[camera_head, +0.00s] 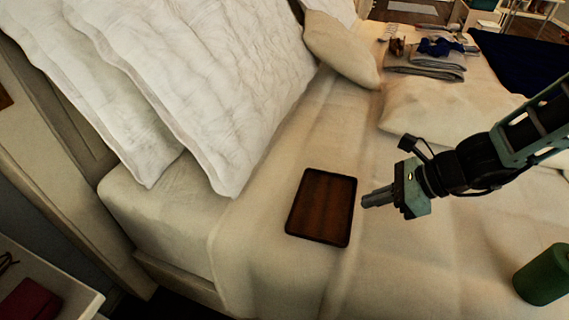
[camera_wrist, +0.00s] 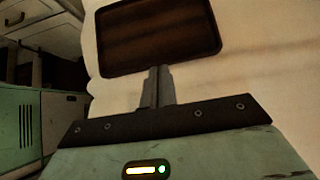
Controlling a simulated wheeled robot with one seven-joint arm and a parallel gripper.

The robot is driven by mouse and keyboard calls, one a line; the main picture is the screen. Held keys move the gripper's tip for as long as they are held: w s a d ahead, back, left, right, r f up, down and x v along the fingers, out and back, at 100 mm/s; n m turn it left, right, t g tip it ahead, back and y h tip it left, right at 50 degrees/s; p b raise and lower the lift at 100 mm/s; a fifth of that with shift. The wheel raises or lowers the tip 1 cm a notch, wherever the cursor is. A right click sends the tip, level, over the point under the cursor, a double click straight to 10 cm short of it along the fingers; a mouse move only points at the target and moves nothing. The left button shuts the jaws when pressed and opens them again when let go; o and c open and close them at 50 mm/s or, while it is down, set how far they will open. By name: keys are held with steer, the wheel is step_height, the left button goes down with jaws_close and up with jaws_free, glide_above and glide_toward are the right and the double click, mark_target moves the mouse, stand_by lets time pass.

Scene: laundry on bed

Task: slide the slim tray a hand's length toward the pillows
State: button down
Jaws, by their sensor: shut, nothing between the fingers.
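The slim tray (camera_head: 321,207) is a flat dark-brown rectangle with a thin black rim, lying on the bed sheet. The white pillows (camera_head: 215,80) lean at the left, up and left of the tray. My gripper (camera_head: 365,200) is at the tray's right side, the side away from the pillows, with its fingers shut and empty. In the wrist view the tray (camera_wrist: 157,36) is just beyond the closed fingertips (camera_wrist: 159,72). The fingertips are very close to its rim; I cannot tell whether they touch.
A beige cushion (camera_head: 341,48) and folded clothes (camera_head: 427,62) lie toward the far end of the bed. Another pale cushion (camera_head: 440,105) lies behind my arm. A green cylinder (camera_head: 543,274) is at the lower right. The sheet between tray and pillows is clear.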

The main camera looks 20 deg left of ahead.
step_height(320, 180, up, 3)
steer(key=shift+f+p, duration=0.1)
steer(key=shift+p, duration=0.25)
steer(key=shift+s+a, duration=0.1)
steer(key=shift+a, duration=0.55)
steer(key=a, duration=0.6)
steer(key=a+p, duration=0.1)
steer(key=a, duration=1.2)
steer(key=shift+s+a, duration=0.25)
steer(key=shift+a, duration=0.05)
steer(key=s+d+r+n+g+h, duration=0.1)
steer(key=s+d+r+n+h, duration=0.2)
steer(key=s+d+r+n, duration=0.9)
steer(key=s+d+n+t+h, duration=0.1)
steer(key=s+d+n+h, duration=0.25)
steer(key=d+n, duration=0.5)
steer(key=s+d+n+h, duration=0.2)
steer(key=s+d+n, duration=0.25)
steer(key=d, duration=0.75)
step_height(320, 180, up, 14)
steer(key=p, duration=1.4)
steer(key=shift+w+a, duration=0.15)
steer(key=shift+w, duration=0.05)
